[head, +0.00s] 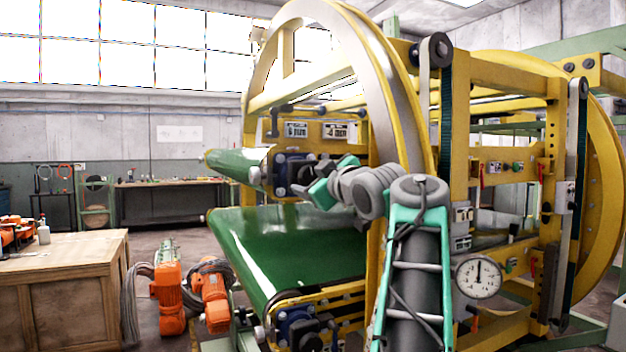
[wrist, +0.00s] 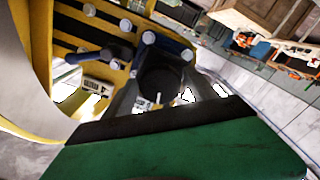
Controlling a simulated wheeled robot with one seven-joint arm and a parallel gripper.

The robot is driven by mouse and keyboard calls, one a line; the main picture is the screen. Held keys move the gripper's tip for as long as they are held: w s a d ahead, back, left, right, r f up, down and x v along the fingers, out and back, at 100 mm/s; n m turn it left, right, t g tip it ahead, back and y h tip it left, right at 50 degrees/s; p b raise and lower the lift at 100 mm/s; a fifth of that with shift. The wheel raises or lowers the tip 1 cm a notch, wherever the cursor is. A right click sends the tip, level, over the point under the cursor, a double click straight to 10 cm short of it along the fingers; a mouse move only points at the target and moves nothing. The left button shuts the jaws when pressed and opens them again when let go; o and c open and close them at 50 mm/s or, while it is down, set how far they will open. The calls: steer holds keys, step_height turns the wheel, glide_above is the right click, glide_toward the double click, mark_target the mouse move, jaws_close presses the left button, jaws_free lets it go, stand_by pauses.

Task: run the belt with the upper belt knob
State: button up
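A dark blue housing (head: 290,174) sits at the end of the upper green belt (head: 235,165) in the head view. In the wrist view a round black knob (wrist: 160,84) with a short white mark sits on a dark blue housing (wrist: 170,43), which looks like the upper one. My gripper (head: 316,184) is just to the right of the upper housing in the head view, and partly covers it. I cannot tell whether it touches anything. A dark green slab with a black edge fills the bottom of the wrist view; it may be part of my gripper. The finger gap is not clear.
The yellow machine frame (head: 378,230) and large ring (head: 395,60) stand close around my arm. A lower green belt (head: 285,250) and lower blue housing (head: 298,327) are below. A round gauge (head: 478,277) is at right. A wooden bench (head: 70,290) stands at left.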

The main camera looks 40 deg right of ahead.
steer(key=shift+o, duration=0.5)
steer(key=shift+s, duration=0.1)
steer(key=v, duration=0.7)
steer(key=shift+s+b, duration=0.3)
steer(key=shift+b, duration=0.05)
steer(key=shift+a, duration=0.1)
